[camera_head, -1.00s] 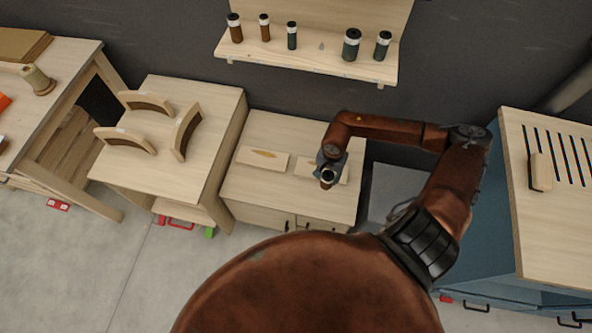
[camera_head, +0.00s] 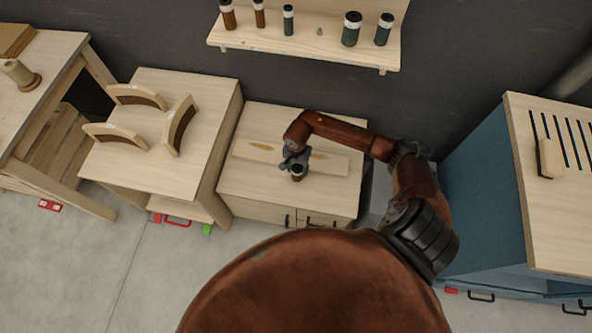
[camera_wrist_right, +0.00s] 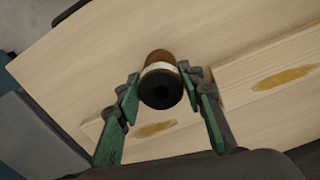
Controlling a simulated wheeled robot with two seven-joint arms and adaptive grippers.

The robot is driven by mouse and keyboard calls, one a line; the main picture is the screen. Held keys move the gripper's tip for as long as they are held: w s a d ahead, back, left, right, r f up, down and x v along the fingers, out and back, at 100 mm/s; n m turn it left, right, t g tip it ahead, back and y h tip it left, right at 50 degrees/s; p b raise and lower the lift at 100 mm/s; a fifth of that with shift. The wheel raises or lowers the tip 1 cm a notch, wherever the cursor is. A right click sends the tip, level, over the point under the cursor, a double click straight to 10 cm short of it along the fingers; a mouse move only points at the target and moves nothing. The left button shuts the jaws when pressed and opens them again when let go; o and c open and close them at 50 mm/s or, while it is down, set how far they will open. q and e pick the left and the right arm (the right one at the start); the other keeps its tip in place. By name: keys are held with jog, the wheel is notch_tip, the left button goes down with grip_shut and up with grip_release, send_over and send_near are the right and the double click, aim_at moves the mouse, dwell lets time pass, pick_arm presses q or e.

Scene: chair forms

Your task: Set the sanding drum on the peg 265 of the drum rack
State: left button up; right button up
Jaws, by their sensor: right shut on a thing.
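My right gripper (camera_head: 296,166) is shut on a sanding drum (camera_head: 297,174), above the low cabinet. In the right wrist view the drum (camera_wrist_right: 160,79) sits between the green fingertips (camera_wrist_right: 160,86); it has a brown body, a pale band and a dark round end with a hole. The drum rack (camera_head: 300,46) is a pale wooden wall shelf at the top. Several brown or dark green drums with white bands stand on it. A small bare grey peg (camera_head: 320,31) shows between the small green drum (camera_head: 288,20) and the large green drum (camera_head: 351,29). Peg numbers are unreadable. My left gripper is out of view.
The low cabinet (camera_head: 240,183) bears a pale board (camera_head: 333,162) with yellowish patches. A wooden table (camera_head: 190,86) with curved brown-faced blocks stands left. A blue cabinet (camera_head: 490,190) with a slotted wooden top stands right. Dark wall separates cabinet and rack.

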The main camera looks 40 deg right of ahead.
jog(key=shift+f, duration=0.55)
jog(key=shift+f, duration=0.1)
jog(key=o, duration=1.3)
jog(key=shift+c, duration=0.2)
